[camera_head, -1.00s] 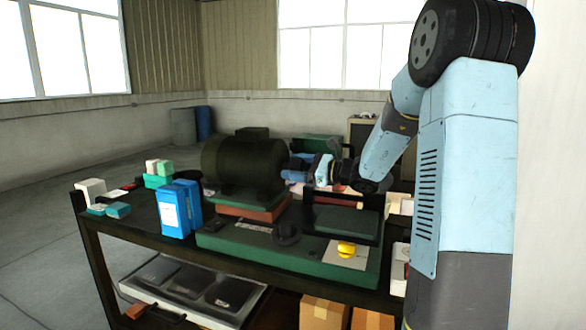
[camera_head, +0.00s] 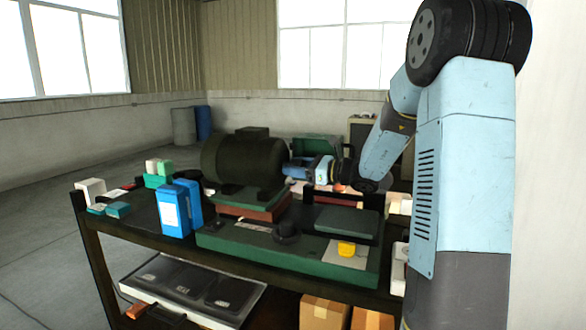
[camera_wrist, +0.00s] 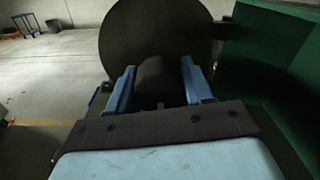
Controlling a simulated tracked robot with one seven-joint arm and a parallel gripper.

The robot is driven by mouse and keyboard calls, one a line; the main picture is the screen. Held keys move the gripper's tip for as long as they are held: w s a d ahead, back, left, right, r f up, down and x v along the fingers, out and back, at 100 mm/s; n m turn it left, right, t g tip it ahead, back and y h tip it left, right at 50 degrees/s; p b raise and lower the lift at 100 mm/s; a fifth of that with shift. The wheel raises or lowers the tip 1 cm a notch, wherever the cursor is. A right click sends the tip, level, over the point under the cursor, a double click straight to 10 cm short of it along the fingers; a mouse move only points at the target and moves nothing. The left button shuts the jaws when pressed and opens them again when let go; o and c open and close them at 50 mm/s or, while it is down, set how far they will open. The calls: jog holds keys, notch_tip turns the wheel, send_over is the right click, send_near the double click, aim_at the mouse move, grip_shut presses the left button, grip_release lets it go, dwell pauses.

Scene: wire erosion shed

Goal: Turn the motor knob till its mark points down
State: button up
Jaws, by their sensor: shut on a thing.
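The motor (camera_head: 240,162) is a large dark green-black cylinder lying on its side on a green and red-brown mount on the cart. My gripper (camera_head: 291,168) is at the motor's right end, reaching in from the right. In the wrist view the two blue fingers of my gripper (camera_wrist: 158,85) are shut on the dark, rounded motor knob (camera_wrist: 156,80), one finger on each side. The round end face of the motor (camera_wrist: 150,35) stands behind it. The knob's mark does not show in either view, so its direction cannot be told. In the head view the knob is hidden by the gripper.
A green base plate (camera_head: 235,243) carries a black knob (camera_head: 287,232) and a yellow knob (camera_head: 346,249). Blue boxes (camera_head: 174,211) stand at left. A green box (camera_head: 317,146) is behind the gripper, and a green wall (camera_wrist: 270,50) is close at right in the wrist view.

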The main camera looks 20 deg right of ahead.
jog(key=shift+d+r+m, duration=0.1)
jog(key=shift+r+m, duration=0.05)
jog(key=shift+m, duration=0.15)
jog(key=o, duration=0.8)
jog(key=shift+w, duration=0.1)
jog(key=shift+c, duration=0.2)
jog(key=shift+o, duration=1.4)
jog(key=v, duration=1.3)
jog(key=shift+s+d, duration=0.25)
jog(key=shift+s, duration=0.1)
